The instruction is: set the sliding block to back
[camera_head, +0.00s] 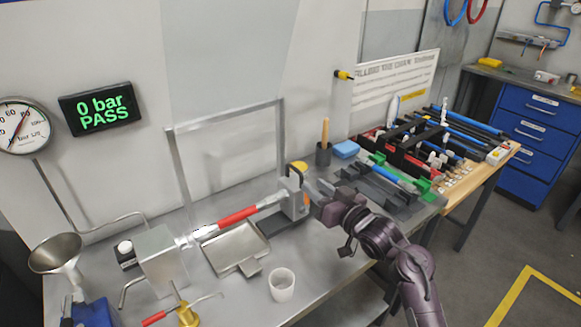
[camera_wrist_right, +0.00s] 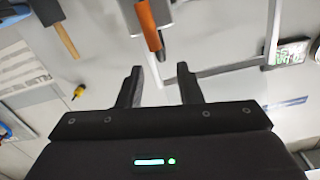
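A grey metal block (camera_head: 293,194) that looks like the sliding block stands on the dark base (camera_head: 288,222) at the right end of the red-banded tube (camera_head: 238,217). An orange part (camera_head: 306,199) shows on its right side. In the right wrist view the grey block (camera_wrist_right: 127,18) is at the top, with an orange handle (camera_wrist_right: 149,24) pointing toward my gripper. My right gripper (camera_head: 318,192) is just right of the block. In the wrist view its two fingers (camera_wrist_right: 160,86) are apart with nothing between them; the orange handle's tip is beyond them. My left gripper is not in view.
A metal tray (camera_head: 236,248) and a white cup (camera_head: 282,285) are on the bench in front. A grey frame (camera_head: 228,117) stands behind the tube. A black rack (camera_head: 385,184) lies to the right.

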